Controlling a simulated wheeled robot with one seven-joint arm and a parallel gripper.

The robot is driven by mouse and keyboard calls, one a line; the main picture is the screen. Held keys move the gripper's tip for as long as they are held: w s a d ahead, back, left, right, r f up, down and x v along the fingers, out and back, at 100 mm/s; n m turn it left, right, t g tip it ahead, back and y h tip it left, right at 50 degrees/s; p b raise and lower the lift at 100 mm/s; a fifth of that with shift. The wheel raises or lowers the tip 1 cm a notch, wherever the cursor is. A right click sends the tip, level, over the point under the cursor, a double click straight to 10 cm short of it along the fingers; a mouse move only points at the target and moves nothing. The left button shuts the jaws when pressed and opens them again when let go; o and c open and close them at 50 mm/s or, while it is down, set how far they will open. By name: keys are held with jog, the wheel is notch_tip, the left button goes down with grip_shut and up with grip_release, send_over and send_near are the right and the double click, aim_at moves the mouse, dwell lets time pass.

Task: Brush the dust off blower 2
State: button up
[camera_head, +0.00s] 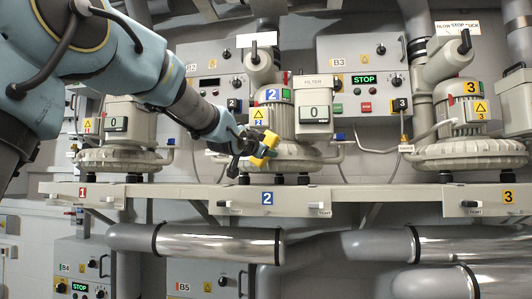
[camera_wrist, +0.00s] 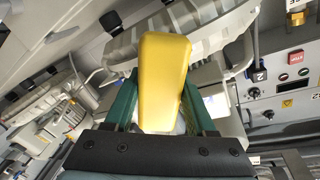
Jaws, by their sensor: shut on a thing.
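Blower 2 (camera_head: 290,150) is a beige machine with a ribbed round housing, in the middle of the shelf in the head view. A blue "2" label and a yellow warning label are on it. My gripper (camera_head: 250,152) is in front of its left side, shut on a yellow block-shaped tool (camera_wrist: 163,70), likely the brush. The yellow tool also shows in the head view (camera_head: 266,150). In the wrist view my green fingers grip it on both sides, and the ribbed housing (camera_wrist: 215,20) is behind it. Bristles and dust cannot be made out. Contact with the blower cannot be told.
Blower 1 (camera_head: 118,150) stands left and blower 3 (camera_head: 466,140) right on the same shelf (camera_head: 340,200). Control box B3 (camera_head: 362,75) is on the wall behind. Large pipes (camera_head: 215,243) run below the shelf. Small levers (camera_head: 222,204) stick out along its front.

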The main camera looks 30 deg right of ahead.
jog(key=shift+v, duration=2.3)
jog(key=shift+a, duration=0.15)
jog(key=v, duration=0.2)
jog(key=shift+s+a, duration=0.2)
jog(key=shift+a, duration=0.1)
jog(key=shift+f, duration=0.1)
